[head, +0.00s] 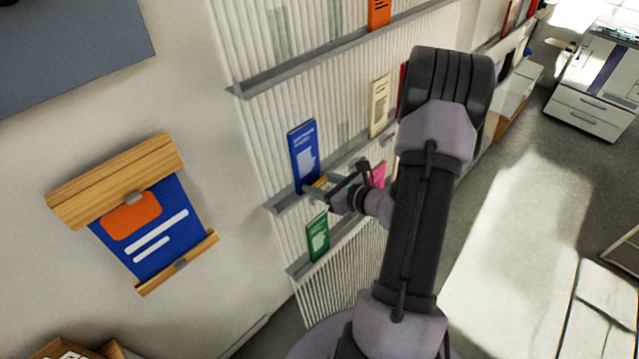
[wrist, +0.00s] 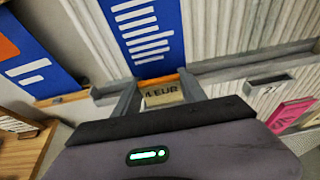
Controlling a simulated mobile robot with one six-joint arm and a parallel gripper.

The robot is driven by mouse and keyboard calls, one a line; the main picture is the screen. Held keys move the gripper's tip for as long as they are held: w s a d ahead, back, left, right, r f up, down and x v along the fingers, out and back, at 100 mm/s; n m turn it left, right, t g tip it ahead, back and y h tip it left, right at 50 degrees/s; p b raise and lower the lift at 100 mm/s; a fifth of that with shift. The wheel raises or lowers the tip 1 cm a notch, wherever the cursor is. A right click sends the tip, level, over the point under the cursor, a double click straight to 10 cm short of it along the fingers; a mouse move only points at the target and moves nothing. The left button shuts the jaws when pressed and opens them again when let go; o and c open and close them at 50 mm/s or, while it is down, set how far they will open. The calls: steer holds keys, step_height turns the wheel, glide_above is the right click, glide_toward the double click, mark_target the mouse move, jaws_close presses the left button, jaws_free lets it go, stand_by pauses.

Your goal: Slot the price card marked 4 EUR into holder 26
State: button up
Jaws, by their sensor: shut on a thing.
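The price card (wrist: 163,96), cream with an orange top edge and "4 EUR" in dark print, is between the two fingers of my gripper (wrist: 160,88), which is shut on it. In the head view my gripper (head: 322,190) is at the grey shelf rail, just below the blue brochure; only a small orange-yellow bit of the card shows. In the wrist view a grey holder (wrist: 268,87) with a white label stands right of the card. Its label starts with 2; the rest is unclear, so I cannot tell whether it is holder 26.
The blue brochure (head: 304,153) stands on the rail behind my gripper. A pink item (head: 378,175) is to the right, a green brochure (head: 318,236) on the lower rail, and a cream one (head: 379,106) farther along. A blue poster (head: 160,215) hangs on the left wall.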

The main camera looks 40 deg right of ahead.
steer(key=shift+f+b, duration=0.35)
steer(key=shift+f, duration=0.05)
steer(key=shift+r, duration=0.1)
steer(key=o, duration=1.8)
steer(key=shift+r, duration=0.1)
steer(key=shift+w+r+p, duration=0.2)
steer(key=shift+r+p, duration=1.85)
steer(key=shift+r, duration=0.65)
steer(key=v, duration=0.4)
steer(key=f+v, duration=0.1)
steer(key=v, duration=0.2)
steer(key=shift+s, duration=0.2)
steer(key=shift+f, duration=0.1)
